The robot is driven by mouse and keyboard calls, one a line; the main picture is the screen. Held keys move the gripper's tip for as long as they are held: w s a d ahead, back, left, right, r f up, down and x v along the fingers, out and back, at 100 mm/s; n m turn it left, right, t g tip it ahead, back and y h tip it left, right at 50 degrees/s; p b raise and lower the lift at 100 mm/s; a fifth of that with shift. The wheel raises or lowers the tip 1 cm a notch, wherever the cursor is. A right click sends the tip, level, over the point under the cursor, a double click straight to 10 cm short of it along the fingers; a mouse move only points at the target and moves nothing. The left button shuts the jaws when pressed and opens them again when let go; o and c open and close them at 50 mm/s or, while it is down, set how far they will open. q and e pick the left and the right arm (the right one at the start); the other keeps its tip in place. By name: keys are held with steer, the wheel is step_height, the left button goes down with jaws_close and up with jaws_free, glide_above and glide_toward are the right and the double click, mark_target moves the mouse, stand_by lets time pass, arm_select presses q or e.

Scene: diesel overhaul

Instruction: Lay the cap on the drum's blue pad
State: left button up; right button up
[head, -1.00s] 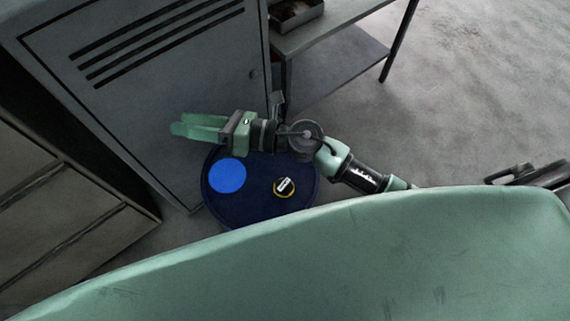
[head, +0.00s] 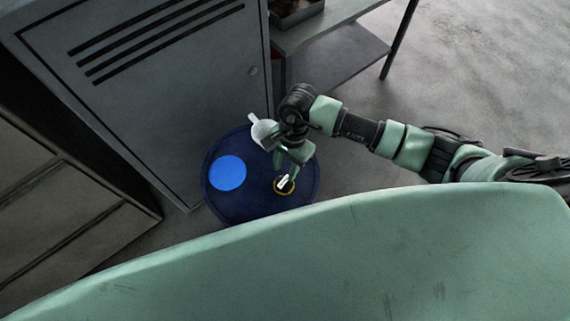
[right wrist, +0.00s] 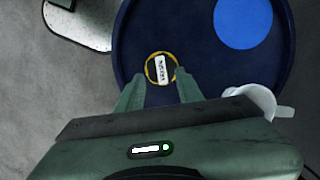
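The cap (head: 284,185) is a small dark disc with a yellow rim and a white label. It lies on top of the dark blue drum (head: 240,208), near its front right; it also shows in the right wrist view (right wrist: 161,69). The round bright blue pad (head: 227,173) is bare, to the cap's left in the head view, and shows in the right wrist view (right wrist: 243,20). My right gripper (right wrist: 160,77) is open and empty, pointing down over the drum, its fingertips on either side of the cap's near edge. Contact cannot be told. My left gripper is out of view.
A white cup or funnel-like vessel (head: 262,130) stands at the drum's back edge, close beside my right gripper; it also shows in the right wrist view (right wrist: 262,101). A grey cabinet (head: 150,95) is behind the drum. A table with a tray (head: 296,14) is at the back.

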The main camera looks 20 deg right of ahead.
mark_target(284, 180)
step_height(284, 180, down, 6)
steer(key=b, duration=0.3)
steer(key=shift+r, duration=0.2)
steer(key=shift+f+b, duration=0.75)
steer(key=shift+b, duration=0.2)
jaws_close()
stand_by(0.4)
